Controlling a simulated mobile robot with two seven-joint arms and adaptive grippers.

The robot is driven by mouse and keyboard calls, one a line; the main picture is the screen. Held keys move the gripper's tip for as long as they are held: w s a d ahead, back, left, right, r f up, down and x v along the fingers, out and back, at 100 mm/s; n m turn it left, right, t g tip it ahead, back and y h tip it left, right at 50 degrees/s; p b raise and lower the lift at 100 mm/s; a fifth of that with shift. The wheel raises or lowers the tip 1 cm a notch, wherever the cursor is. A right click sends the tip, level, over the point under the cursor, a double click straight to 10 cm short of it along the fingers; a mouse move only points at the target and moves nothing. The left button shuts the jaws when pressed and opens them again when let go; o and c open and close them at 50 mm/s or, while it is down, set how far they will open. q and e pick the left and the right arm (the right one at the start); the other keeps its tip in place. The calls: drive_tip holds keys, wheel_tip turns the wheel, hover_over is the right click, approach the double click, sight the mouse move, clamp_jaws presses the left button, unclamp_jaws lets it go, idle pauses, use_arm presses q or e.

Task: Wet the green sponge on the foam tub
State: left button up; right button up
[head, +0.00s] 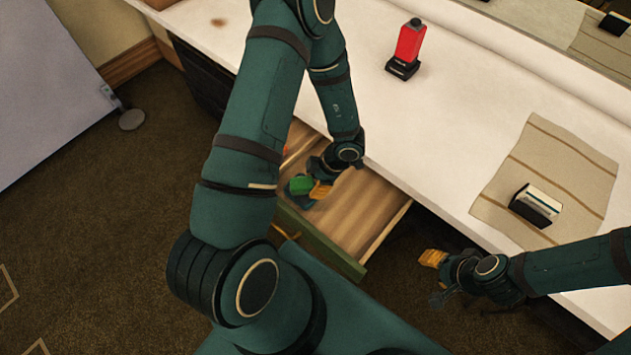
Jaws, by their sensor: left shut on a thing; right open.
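A small bright green block, which looks like the green sponge (300,185), is at my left gripper (314,189), over the open drawer (362,212). The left gripper is shut on it, with a yellow fingertip against its right side. The dark gripper body partly hides the sponge. My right gripper (434,258) is open and empty, low in front of the counter's edge, to the right of the drawer. I cannot make out a foam tub for certain in this view.
A red bottle in a black base (409,44) stands on the white counter (480,110). A black and white box (536,204) sits on a striped cloth (565,160) at the right. The drawer juts out below the counter. The counter's middle is clear.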

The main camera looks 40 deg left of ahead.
sight(307, 182)
use_arm(q)
drive_tip(key=shift+f, duration=0.25)
idle(0.7)
idle(2.1)
wheel_tip(307, 182, up, 2)
drive_tip(key=p, duration=0.3)
drive_tip(key=shift+r, duration=0.25)
wheel_tip(307, 182, up, 4)
drive_tip(key=p, duration=0.5)
drive_tip(key=shift+r, duration=0.25)
idle(0.4)
